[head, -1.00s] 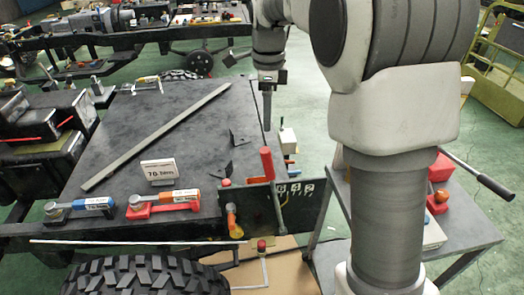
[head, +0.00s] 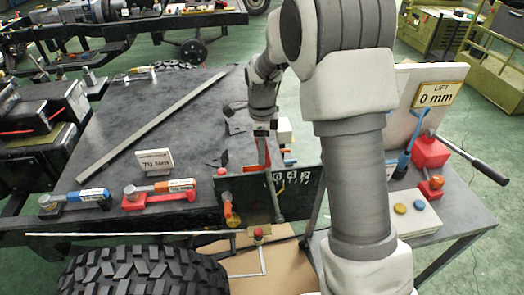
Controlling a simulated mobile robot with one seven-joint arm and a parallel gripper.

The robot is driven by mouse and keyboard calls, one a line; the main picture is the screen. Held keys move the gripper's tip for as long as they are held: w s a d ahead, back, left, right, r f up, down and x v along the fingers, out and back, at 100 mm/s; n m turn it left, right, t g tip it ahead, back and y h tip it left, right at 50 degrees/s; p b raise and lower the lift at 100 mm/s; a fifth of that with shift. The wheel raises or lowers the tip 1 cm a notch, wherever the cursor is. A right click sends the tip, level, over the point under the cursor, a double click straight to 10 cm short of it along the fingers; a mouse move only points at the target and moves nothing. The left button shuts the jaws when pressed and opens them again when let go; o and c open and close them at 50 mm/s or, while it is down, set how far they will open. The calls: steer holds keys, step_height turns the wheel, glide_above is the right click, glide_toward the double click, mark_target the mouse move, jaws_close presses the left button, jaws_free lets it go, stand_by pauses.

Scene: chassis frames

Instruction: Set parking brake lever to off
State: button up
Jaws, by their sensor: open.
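A lever with a red grip (head: 249,170) and a grey shaft (head: 275,203) stands on the dark upright panel (head: 305,203) at the near right of the workbench. No label on it is readable, so I cannot tell which end of its travel is off. My gripper (head: 263,153) points down at the top of this lever and partly covers the red grip. The fingers are open, but they look narrow from here. I cannot tell whether they touch the grip or stand just behind it.
An orange-yellow handle (head: 228,206) and small white switches (head: 290,178) sit on the same panel. A side table (head: 440,228) stands right, a big tyre (head: 145,272) in front.

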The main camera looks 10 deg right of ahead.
steer(key=shift+f, duration=0.55)
jaws_close()
steer(key=shift+r, duration=0.1)
stand_by(1.0)
